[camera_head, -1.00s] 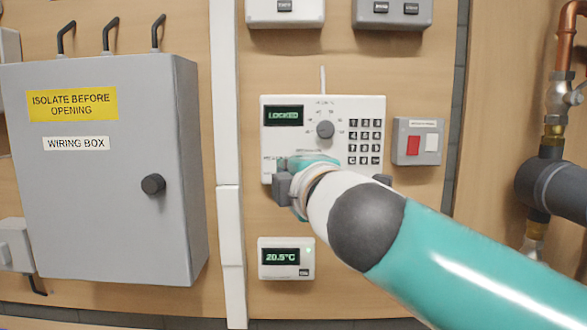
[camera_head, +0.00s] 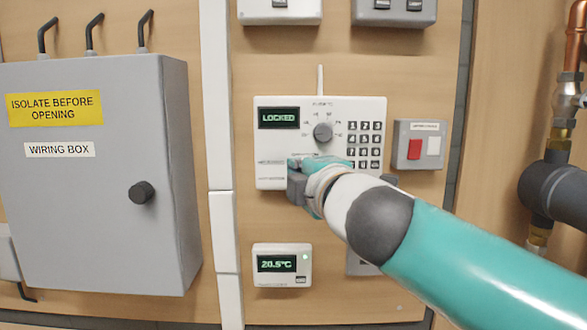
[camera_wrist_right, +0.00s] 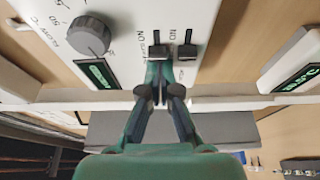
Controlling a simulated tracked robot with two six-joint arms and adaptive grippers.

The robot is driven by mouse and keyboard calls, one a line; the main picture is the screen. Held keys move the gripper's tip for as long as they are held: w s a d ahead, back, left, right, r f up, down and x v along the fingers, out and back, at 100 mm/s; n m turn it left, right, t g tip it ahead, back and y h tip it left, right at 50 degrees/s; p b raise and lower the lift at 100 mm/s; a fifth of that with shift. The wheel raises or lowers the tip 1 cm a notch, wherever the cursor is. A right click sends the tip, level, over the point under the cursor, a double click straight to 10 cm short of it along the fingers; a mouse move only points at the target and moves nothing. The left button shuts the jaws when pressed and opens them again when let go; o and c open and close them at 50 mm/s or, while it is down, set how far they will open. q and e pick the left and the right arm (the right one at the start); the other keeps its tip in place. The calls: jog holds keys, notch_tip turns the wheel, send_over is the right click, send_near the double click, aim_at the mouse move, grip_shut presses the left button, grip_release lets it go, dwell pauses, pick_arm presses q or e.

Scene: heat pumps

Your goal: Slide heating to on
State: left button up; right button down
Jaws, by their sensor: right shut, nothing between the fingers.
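The white control panel (camera_head: 265,142) hangs on the wooden wall, with a "LOCKED" display (camera_head: 279,118), a round dial (camera_head: 323,132) and a keypad (camera_head: 364,145). In the right wrist view, two dark slider knobs (camera_wrist_right: 157,51) (camera_wrist_right: 187,52) stand side by side on the panel (camera_wrist_right: 140,25), near labels reading "ON". I cannot tell which one is heating. My right gripper (camera_head: 297,165) is at the panel's lower left part and hides some of it. In the wrist view its fingers (camera_wrist_right: 161,92) are shut and empty, close to the left knob; contact is unclear. My left gripper is not in view.
A grey wiring box (camera_head: 100,220) stands out at the left beside white trunking (camera_head: 221,210). A thermostat (camera_head: 282,265) is below the panel. A grey box with a red button (camera_head: 414,148) is to the right. Pipes (camera_head: 556,190) run at the far right.

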jog(key=shift+d, duration=1.05)
